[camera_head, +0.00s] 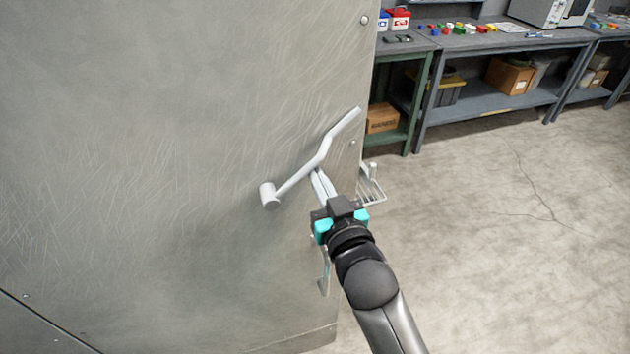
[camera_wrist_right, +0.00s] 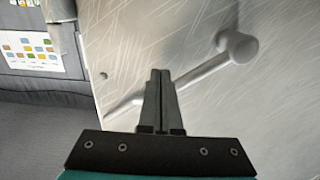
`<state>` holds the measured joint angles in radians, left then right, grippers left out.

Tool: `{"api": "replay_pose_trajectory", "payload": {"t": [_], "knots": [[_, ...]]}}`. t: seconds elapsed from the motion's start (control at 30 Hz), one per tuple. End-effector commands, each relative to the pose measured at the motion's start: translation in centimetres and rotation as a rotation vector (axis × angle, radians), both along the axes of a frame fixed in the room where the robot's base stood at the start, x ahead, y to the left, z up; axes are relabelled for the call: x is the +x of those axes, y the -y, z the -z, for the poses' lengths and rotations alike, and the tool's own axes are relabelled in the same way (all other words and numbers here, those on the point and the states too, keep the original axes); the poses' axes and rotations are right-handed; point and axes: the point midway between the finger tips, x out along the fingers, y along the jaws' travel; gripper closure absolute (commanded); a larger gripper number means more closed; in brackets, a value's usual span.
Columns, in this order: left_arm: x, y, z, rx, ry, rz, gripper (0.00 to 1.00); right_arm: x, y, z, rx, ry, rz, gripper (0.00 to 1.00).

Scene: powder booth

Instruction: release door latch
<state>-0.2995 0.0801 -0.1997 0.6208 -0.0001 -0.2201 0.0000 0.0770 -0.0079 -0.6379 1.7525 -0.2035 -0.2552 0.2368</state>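The door latch is a pale grey bent lever (camera_head: 322,152) on a large scratched metal door (camera_head: 170,120). Its round pivot end is at the lower left and its free end points up and right, towards the door's edge. My right gripper (camera_head: 317,175) is at the lever's underside near the bend. In the right wrist view the lever (camera_wrist_right: 205,73) runs behind the gripper's fingers (camera_wrist_right: 158,78), which are together with no visible gap. Whether the fingertips touch the lever cannot be told. My left gripper is not in view.
A wire-like metal fitting (camera_head: 372,190) sticks out past the door's right edge. Workbenches (camera_head: 490,40) with small coloured parts and boxes stand at the back right. The concrete floor (camera_head: 500,220) to the right is clear.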

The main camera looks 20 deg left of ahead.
Motion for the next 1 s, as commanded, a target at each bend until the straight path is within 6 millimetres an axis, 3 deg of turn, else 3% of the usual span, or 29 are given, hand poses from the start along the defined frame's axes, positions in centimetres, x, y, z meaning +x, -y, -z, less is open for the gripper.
{"api": "replay_pose_trajectory", "payload": {"t": [0.03, 0.33, 0.73, 1.0], "knots": [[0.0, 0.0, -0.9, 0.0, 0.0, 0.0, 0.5, 0.0, 0.0, -1.0, 0.002, 0.002, 0.0, 1.0], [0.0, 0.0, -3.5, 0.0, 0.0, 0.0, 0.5, 0.0, 0.0, -3.5, 0.002, 0.002, 0.0, 1.0], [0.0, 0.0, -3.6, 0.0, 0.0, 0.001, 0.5, -0.1, -0.1, -3.5, 0.001, 0.0, -0.001, 1.0], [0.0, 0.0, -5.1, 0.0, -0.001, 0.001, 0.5, -1.1, -1.6, -5.0, 0.003, -0.002, -0.001, 1.0]]}}
